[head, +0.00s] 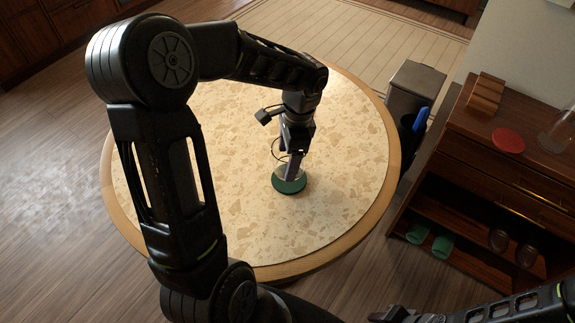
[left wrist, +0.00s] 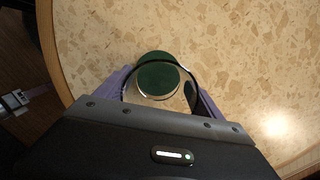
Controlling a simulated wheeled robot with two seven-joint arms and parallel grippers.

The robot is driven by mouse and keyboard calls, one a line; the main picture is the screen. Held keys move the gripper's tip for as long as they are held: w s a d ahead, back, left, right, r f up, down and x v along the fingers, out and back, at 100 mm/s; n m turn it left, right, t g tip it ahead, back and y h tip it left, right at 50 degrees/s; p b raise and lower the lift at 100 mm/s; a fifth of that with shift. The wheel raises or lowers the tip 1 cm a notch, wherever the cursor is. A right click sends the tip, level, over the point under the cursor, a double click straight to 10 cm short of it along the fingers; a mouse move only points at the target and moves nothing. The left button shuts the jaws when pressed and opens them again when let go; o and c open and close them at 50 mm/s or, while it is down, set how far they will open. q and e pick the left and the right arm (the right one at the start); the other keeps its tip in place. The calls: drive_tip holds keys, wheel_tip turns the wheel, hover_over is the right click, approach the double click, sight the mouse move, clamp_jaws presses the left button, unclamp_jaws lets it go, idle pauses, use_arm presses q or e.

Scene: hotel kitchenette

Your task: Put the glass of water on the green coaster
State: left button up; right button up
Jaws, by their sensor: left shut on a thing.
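The round green coaster (head: 289,187) lies on the round speckled table; it also shows in the left wrist view (left wrist: 155,70). My left gripper (head: 292,170) points down over the coaster. Its purple fingers (left wrist: 160,98) are shut on the clear glass (left wrist: 197,75), one on each side. I look down through the glass's rim and see most of the coaster, with its far edge outside the rim. In the head view the gripper hides most of the glass. I cannot tell whether its base touches the coaster. My right gripper (head: 395,316) is partly seen at the bottom edge, its jaws unclear.
The table top (head: 345,130) is otherwise clear. At right, a wooden cabinet (head: 465,150) carries a red disc (head: 508,140), a wooden rack (head: 486,94) and a clear glass vessel (head: 560,130). Green cups (head: 442,247) and glasses lie on its lower shelf. A grey bin (head: 412,88) stands beside the table.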

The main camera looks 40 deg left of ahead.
use_arm(q)
drive_tip(key=shift+f, duration=1.85)
drive_tip(key=shift+f, duration=0.2)
drive_tip(key=o, duration=1.6)
drive_tip(key=shift+r, duration=0.2)
drive_tip(key=r, duration=0.4)
drive_tip(key=w+r, duration=0.1)
drive_tip(key=r, duration=0.3)
drive_tip(key=d+r, duration=0.1)
drive_tip(key=r, duration=0.3)
drive_tip(key=shift+w+d, duration=0.1)
drive_tip(key=shift+w, duration=0.05)
